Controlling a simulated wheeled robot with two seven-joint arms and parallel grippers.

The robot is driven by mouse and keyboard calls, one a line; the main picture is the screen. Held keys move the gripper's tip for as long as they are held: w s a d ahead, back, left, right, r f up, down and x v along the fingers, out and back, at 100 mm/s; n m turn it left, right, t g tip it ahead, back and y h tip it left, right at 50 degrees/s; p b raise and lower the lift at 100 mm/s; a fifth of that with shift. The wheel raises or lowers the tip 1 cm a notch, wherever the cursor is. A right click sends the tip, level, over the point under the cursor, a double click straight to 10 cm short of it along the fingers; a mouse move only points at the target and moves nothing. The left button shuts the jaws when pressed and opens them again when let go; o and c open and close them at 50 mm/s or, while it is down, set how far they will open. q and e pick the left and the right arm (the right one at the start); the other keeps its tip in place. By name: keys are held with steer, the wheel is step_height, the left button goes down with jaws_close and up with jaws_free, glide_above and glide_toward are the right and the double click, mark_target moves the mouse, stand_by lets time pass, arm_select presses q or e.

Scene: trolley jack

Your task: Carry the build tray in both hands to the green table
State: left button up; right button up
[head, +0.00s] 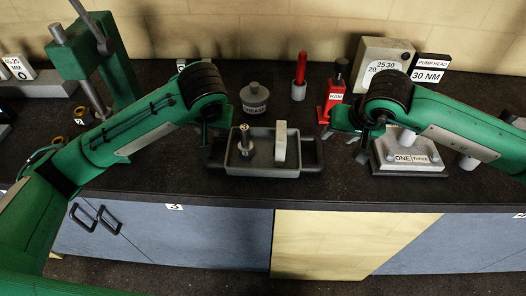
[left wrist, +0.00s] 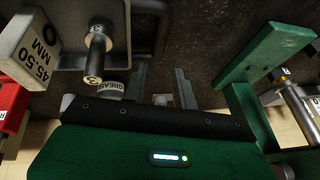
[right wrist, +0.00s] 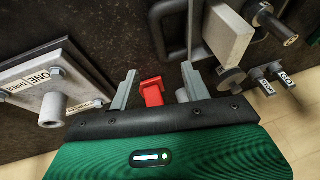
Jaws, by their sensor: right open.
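The build tray (head: 262,172) is a grey open tray on the dark bench, with a dark handle at each side. A dark pin (head: 245,142) marked 3 and a pale upright block (head: 280,142) stand in it. My left gripper (head: 207,134) is open and empty, above and to the left of the left handle (left wrist: 160,25). My right gripper (head: 347,134) is open and empty, apart from the right handle (right wrist: 160,32), to its right. In both wrist views the fingers are spread with nothing between them. I see no green table.
Behind the tray are a grease pot (head: 254,98), a red tool (head: 299,78) and a red ram (head: 331,98). A plate marked ONE THREE (head: 408,160) lies close by on the right. A green press (head: 82,50) stands at the left. The bench front is clear.

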mark_target(321, 150)
arm_select(q)
steer(key=x, duration=1.2)
steer(key=shift+f, duration=0.2)
arm_select(e)
steer(key=x, duration=1.2)
steer(key=shift+f, duration=0.25)
arm_select(q)
steer(key=shift+c, duration=0.5)
arm_select(e)
steer(key=shift+c, duration=0.5)
arm_select(q)
steer(key=c, duration=0.3)
arm_select(e)
steer(key=c, duration=0.3)
arm_select(q)
jaws_close()
arm_select(e)
steer(key=c, duration=0.4)
jaws_close()
arm_select(q)
steer(key=shift+r, duration=0.1)
arm_select(e)
steer(key=shift+r, duration=0.1)
